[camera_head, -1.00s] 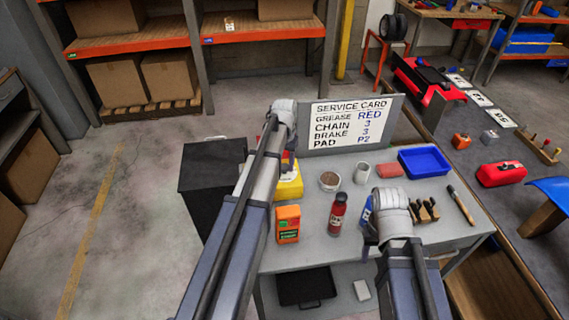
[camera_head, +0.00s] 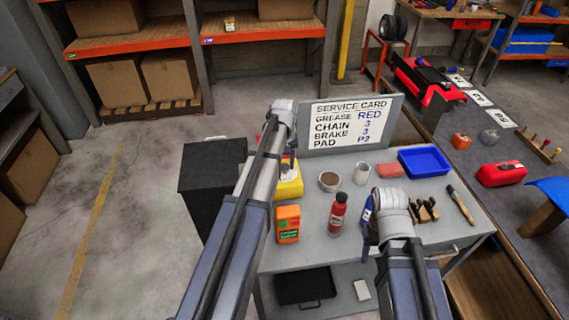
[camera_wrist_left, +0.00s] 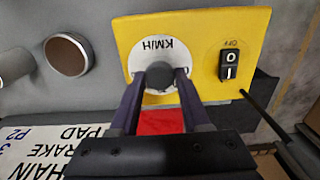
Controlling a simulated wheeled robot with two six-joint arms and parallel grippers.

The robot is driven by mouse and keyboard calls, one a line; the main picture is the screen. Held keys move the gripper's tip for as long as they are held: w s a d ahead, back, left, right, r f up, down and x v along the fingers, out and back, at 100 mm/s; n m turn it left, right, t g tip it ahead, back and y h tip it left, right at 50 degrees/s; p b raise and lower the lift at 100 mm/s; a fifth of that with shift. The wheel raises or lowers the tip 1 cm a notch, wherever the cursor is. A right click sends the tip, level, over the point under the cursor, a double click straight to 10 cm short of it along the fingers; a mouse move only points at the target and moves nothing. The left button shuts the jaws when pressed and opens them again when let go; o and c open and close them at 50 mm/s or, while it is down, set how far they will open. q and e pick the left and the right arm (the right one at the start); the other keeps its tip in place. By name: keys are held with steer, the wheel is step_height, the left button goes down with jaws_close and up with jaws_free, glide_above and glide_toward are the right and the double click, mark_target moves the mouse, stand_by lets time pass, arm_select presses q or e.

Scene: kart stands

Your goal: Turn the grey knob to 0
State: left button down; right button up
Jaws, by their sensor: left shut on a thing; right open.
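The yellow box (camera_wrist_left: 200,35) fills the upper part of the left wrist view. It carries a white round dial marked KM/H, upside down there, with the grey knob (camera_wrist_left: 160,72) at its middle. My left gripper (camera_wrist_left: 160,78) is shut on the knob, a finger on each side. No pointer or 0 mark is legible. In the head view the yellow box (camera_head: 289,187) is partly behind my left arm, and the knob cannot be made out. My right gripper (camera_head: 371,222) is open and empty above the cart's right side.
A black rocker switch (camera_wrist_left: 229,66) sits beside the dial. The cart (camera_head: 330,248) also holds an orange box (camera_head: 288,224), a red bottle (camera_head: 338,214), a cup (camera_head: 361,174), a blue tray (camera_head: 424,160) and a brush (camera_head: 461,204). The service card (camera_head: 351,124) stands at the back.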

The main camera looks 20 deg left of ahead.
mark_target(284, 166)
stand_by(0.3)
arm_select(q)
steer(key=shift+c, duration=1.8)
jaws_free()
step_height(284, 166, up, 8)
steer(key=p, duration=0.8)
steer(key=shift+f, duration=0.1)
